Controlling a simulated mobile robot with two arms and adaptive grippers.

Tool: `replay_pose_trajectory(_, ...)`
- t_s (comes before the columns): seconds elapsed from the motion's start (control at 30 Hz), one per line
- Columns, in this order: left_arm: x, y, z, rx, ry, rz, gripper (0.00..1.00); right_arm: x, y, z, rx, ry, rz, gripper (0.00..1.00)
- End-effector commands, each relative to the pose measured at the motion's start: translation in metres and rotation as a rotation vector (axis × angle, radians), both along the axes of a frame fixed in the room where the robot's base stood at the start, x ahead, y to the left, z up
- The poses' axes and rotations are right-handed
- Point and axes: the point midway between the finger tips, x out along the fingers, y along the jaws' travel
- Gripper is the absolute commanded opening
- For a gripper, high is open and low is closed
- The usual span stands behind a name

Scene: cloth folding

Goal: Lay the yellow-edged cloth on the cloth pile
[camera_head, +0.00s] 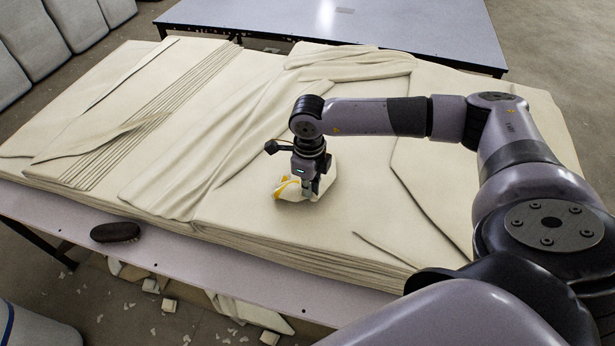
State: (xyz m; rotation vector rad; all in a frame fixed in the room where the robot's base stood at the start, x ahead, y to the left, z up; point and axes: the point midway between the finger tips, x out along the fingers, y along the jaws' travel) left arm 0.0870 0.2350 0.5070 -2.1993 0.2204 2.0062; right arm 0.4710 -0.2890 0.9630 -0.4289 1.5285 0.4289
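The cloth pile (250,219) is a wide stack of cream cloths on a table, with folds and ridges on its top. The yellow-edged cloth (290,190) is a small crumpled cream bundle with a yellow strip, at the middle of the pile. My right gripper (308,190) points down at this bundle, with its fingertips against or in it. The fingertips are partly hidden by the cloth, so I cannot tell how far they are closed. My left gripper is not in view.
A dark brush (115,232) lies on the front edge of the light table (190,262). Another table (400,25) with a bare grey top stands behind. Cloth scraps (250,312) lie on the floor in front. Grey padded shapes (35,40) stand at the back left.

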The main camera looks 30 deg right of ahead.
Motion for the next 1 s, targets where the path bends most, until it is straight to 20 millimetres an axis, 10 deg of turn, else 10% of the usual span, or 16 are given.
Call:
replay_pose_trajectory(0.4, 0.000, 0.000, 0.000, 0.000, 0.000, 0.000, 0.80, -0.043, 0.027, -0.043, 0.000, 0.001, 0.001, 0.00)
replay_pose_trajectory(1.0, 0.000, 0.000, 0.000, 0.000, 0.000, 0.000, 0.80, -0.048, 0.030, -0.048, 0.000, 0.000, 0.000, 0.14)
